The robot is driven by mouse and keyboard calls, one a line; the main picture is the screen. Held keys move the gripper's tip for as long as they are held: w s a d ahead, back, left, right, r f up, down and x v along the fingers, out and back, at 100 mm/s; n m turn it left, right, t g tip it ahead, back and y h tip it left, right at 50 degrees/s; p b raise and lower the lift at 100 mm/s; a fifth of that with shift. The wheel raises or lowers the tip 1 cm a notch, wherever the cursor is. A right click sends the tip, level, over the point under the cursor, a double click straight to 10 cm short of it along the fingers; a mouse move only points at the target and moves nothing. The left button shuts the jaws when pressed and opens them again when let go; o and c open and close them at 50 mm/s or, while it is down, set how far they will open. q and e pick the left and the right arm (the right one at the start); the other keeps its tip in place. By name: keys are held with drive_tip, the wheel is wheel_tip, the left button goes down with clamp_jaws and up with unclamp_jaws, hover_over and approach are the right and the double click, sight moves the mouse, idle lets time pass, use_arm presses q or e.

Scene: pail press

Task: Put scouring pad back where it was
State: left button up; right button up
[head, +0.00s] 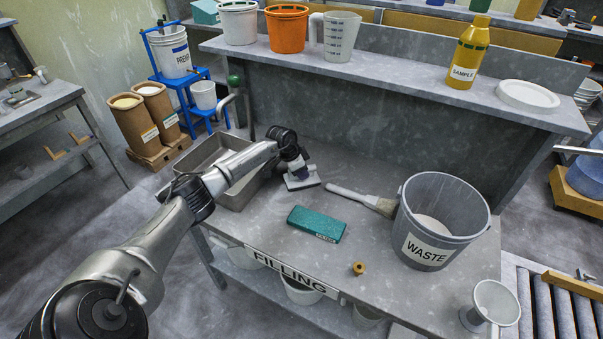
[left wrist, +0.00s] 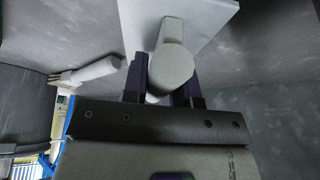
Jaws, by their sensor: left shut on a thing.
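A teal block (head: 316,224), which looks like the scouring pad, lies flat on the grey filling table (head: 262,222). It has a small label on its front edge, too small to read. My left gripper (head: 296,172) is behind it and to its left, apart from it. The gripper is shut on the rounded handle of a pale flat scraper-like tool (head: 302,183). In the left wrist view, the tool's round handle (left wrist: 173,68) sits between the two dark fingers, its flat plate beyond. I cannot tell whether the plate touches the table. My right gripper is not in view.
A metal basin (head: 232,196) is at the left. A small brass piece (head: 358,269) lies near the front. The shelf (head: 400,76) overhangs the back.

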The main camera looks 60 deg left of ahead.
use_arm(q)
drive_tip(key=o, duration=0.8)
drive_tip(key=shift+f, duration=0.1)
drive_tip(key=shift+o, duration=0.2)
drive_tip(key=p+v, duration=0.2)
drive_tip(key=v, duration=1)
drive_tip(key=shift+p, duration=0.35)
